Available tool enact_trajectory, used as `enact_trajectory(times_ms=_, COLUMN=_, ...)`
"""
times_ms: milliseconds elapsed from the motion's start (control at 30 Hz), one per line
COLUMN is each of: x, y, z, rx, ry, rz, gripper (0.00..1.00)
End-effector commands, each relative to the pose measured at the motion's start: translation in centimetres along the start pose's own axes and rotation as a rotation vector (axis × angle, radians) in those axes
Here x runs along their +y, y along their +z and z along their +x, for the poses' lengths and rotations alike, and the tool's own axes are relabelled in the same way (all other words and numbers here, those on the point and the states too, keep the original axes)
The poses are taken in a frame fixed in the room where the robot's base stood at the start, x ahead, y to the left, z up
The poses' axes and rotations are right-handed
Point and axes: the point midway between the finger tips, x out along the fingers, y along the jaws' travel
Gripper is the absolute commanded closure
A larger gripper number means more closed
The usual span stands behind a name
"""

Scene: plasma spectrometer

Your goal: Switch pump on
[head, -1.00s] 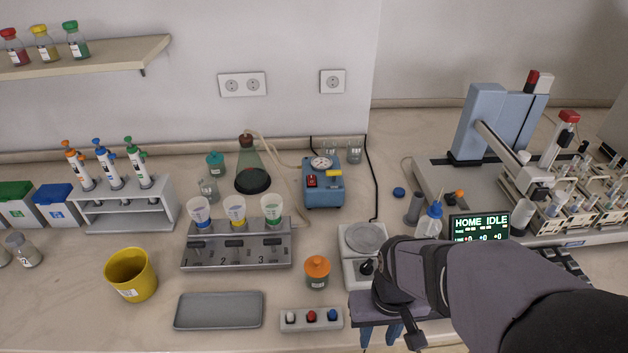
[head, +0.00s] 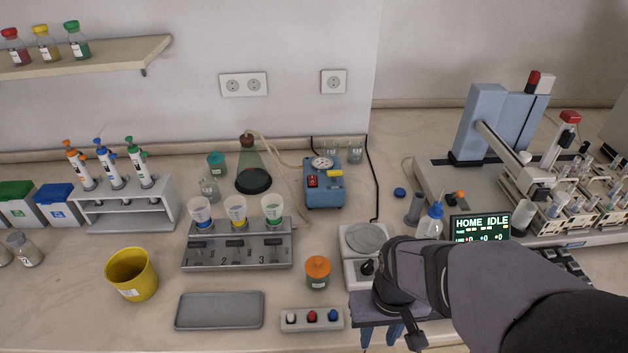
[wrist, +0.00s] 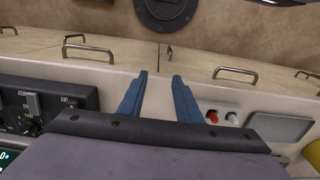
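The pump (head: 324,191) is a blue box with a round gauge on top, standing at the back middle of the bench in the head view. A red switch (head: 312,181) sits on its front face, with a yellow part beside it. I cannot tell the switch's position. A hose runs from the flask to the pump area. My gripper (head: 381,335) is at the bench's front edge, well in front of the pump and apart from it. In the wrist view its two blue fingers (wrist: 156,95) are spread with nothing between them.
A balance (head: 365,240) stands just behind my gripper. A filter manifold (head: 237,252) with three funnels, an orange-lidded jar (head: 317,271) and a flask (head: 253,172) stand left of it. A black cable runs down right of the pump. The autosampler (head: 500,130) fills the right.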

Motion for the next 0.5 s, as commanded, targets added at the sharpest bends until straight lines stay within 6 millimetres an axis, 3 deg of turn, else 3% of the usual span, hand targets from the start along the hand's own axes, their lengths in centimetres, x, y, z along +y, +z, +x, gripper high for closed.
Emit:
enact_trajectory(times_ms=267, x=0.0, y=0.0, z=0.0, rx=0.0, ry=0.0, rz=0.0, gripper=0.69)
enact_trajectory(times_ms=300, x=0.0, y=0.0, z=0.0, rx=0.0, ry=0.0, rz=0.0, gripper=0.71)
enact_trajectory(times_ms=433, x=-0.02, y=-0.24, z=-0.13, rx=0.001, ry=0.0, rz=0.0, gripper=1.0)
enact_trajectory(times_ms=500, x=-0.05, y=-0.71, z=-0.36, rx=0.004, ry=0.0, rz=-0.001, gripper=1.0)
